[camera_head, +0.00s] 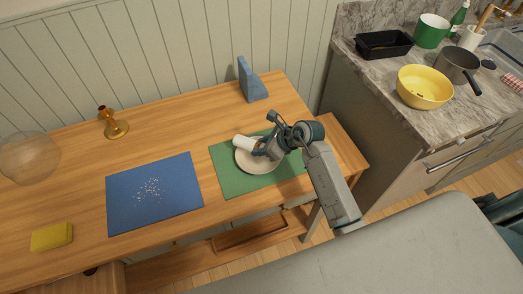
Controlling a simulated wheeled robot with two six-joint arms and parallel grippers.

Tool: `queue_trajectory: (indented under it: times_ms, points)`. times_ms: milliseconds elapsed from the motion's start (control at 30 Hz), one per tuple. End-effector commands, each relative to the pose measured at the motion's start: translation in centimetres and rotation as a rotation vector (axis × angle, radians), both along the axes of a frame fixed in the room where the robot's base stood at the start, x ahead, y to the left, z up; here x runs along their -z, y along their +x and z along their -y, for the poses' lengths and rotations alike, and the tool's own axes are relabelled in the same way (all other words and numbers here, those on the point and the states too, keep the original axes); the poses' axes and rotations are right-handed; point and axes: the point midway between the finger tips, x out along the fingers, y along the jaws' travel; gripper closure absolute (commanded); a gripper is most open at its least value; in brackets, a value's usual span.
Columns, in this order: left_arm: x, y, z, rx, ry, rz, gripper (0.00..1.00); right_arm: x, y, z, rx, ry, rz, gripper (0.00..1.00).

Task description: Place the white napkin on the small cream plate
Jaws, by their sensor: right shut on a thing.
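The white napkin (243,142) looks like a small roll and is held in my right gripper (259,147), over the back left part of the small cream plate (262,163). I cannot tell whether the napkin touches the plate. The plate lies on a green placemat (232,183) on the wooden table. My right arm comes in from the lower right and hides the plate's right side. My left gripper is not in view.
A blue placemat (125,203) with scattered crumbs lies to the left. A yellow sponge (52,236), an amber candlestick (114,124), a glass bowl (28,158) and a blue bookend-like object (250,81) stand clear of the plate. A counter with cookware is at right.

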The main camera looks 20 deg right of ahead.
Motion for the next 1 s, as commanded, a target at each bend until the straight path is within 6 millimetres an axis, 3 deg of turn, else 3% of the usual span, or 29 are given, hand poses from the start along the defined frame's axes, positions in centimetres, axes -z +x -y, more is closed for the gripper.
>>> queue_trajectory:
  times_ms: [33, 300, 700, 733, 833, 1000]
  points:
    - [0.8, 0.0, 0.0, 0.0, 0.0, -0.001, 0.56, 0.9, 0.0, 0.0, 0.0, 0.0, 0.0, 0.85]
    - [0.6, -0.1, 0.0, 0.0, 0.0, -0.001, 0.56, 0.7, 0.0, 0.0, -0.001, 0.0, 0.001, 0.85]
    - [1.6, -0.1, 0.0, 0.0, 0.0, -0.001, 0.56, 2.0, 0.0, 0.0, -0.001, 0.0, 0.001, 0.85]
    - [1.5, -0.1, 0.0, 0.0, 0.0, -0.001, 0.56, 2.0, 0.0, 0.0, -0.001, 0.0, 0.001, 0.61]
    - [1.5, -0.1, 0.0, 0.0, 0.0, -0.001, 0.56, 1.9, 0.0, 0.0, -0.001, 0.0, 0.001, 0.42]
    - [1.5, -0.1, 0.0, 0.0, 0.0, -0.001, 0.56, 1.9, 0.0, 0.0, -0.001, 0.0, 0.001, 0.42]
